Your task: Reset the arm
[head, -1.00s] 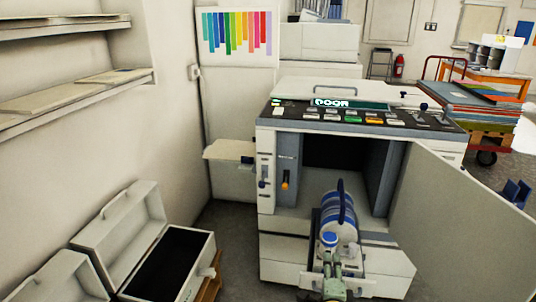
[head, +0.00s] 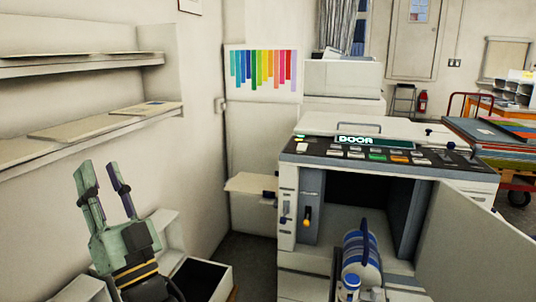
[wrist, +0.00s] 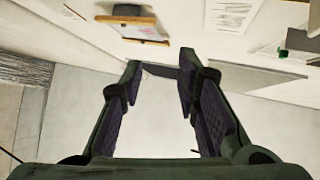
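My gripper (head: 103,182) is raised at the lower left of the head view, with its green fingers pointing up. It is open, with a clear gap between the dark finger pads and nothing held. In the wrist view my gripper (wrist: 158,75) also shows open and empty, with pale wall or ceiling surfaces beyond it. In the head view it stands in front of the left wall, below the shelves, and covers part of the open cases behind it.
A printer (head: 400,133) stands right of centre with its door (head: 460,240) swung open. A blue-and-white drum (head: 361,252) sits at its front. Shelves (head: 75,135) run along the left wall. An open case (head: 205,278) lies low, right of my gripper.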

